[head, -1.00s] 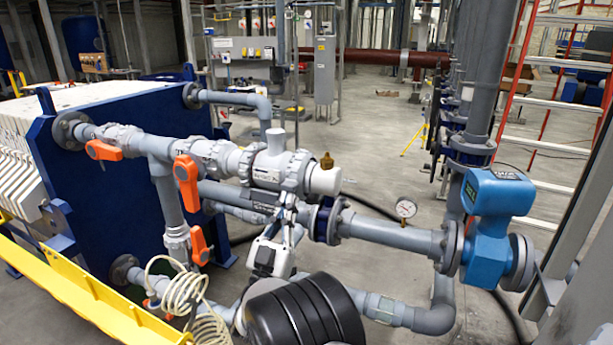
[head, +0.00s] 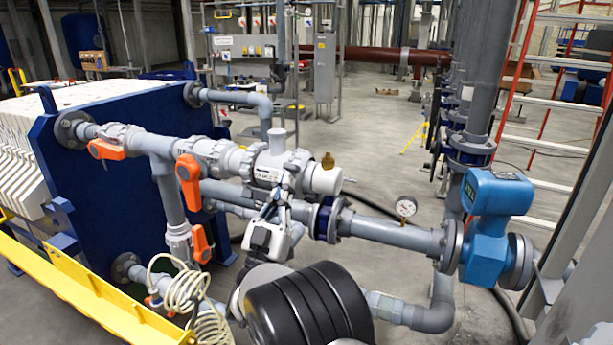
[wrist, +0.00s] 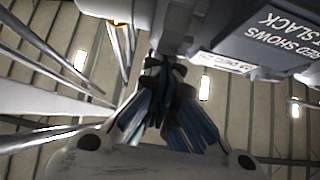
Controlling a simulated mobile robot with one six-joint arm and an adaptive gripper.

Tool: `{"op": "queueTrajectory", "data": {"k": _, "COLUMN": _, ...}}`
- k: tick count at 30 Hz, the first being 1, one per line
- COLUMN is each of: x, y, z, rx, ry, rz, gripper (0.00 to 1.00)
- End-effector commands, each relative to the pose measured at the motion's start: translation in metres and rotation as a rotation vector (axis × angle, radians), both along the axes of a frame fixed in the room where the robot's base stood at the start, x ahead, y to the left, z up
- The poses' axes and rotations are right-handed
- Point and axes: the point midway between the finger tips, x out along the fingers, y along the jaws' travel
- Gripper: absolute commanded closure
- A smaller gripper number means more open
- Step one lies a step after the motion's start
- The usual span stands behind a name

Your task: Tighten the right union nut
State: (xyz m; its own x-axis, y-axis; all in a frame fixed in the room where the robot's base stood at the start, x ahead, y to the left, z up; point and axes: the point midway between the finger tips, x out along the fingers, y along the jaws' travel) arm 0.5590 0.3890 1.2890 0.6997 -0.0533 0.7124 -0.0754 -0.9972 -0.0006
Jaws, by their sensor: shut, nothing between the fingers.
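The grey plastic union valve body (head: 268,166) sits in the upper pipe run. Its right union nut (head: 298,170) is a ribbed grey ring beside the light end piece (head: 325,180). My gripper (head: 284,192) is just below the valve, pointing up, its fingers close under the nut. In the wrist view the fingertips (wrist: 158,62) are together with nothing between them, under a grey body (wrist: 235,30) at the top. I cannot tell whether they touch the nut. A label there (wrist: 290,35) reads partly "RED SHOWS" and "SLACK", upside down.
Orange-handled valves (head: 188,180) stand left of the union. A lower grey pipe (head: 390,232) with a gauge (head: 405,207) leads right to a blue flow meter (head: 490,225). A coiled hose (head: 180,285) and yellow rail (head: 75,275) are at front left.

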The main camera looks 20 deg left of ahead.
Motion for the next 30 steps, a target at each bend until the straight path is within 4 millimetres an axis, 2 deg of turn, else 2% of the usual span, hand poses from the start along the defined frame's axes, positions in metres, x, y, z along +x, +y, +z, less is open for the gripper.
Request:
{"op": "queueTrajectory", "data": {"k": 3, "x": 0.006, "y": -0.004, "z": 0.009, "rx": 0.004, "ry": 0.004, "rz": -0.009, "gripper": 1.00}}
{"op": "queueTrajectory", "data": {"k": 11, "x": 0.009, "y": -0.003, "z": 0.014, "rx": 0.002, "ry": 0.007, "rz": -0.010, "gripper": 1.00}}
{"op": "queueTrajectory", "data": {"k": 21, "x": 0.020, "y": -0.001, "z": 0.032, "rx": 0.003, "ry": 0.006, "rz": -0.008, "gripper": 1.00}}
{"op": "queueTrajectory", "data": {"k": 30, "x": 0.020, "y": 0.000, "z": 0.036, "rx": 0.003, "ry": 0.000, "rz": -0.003, "gripper": 1.00}}
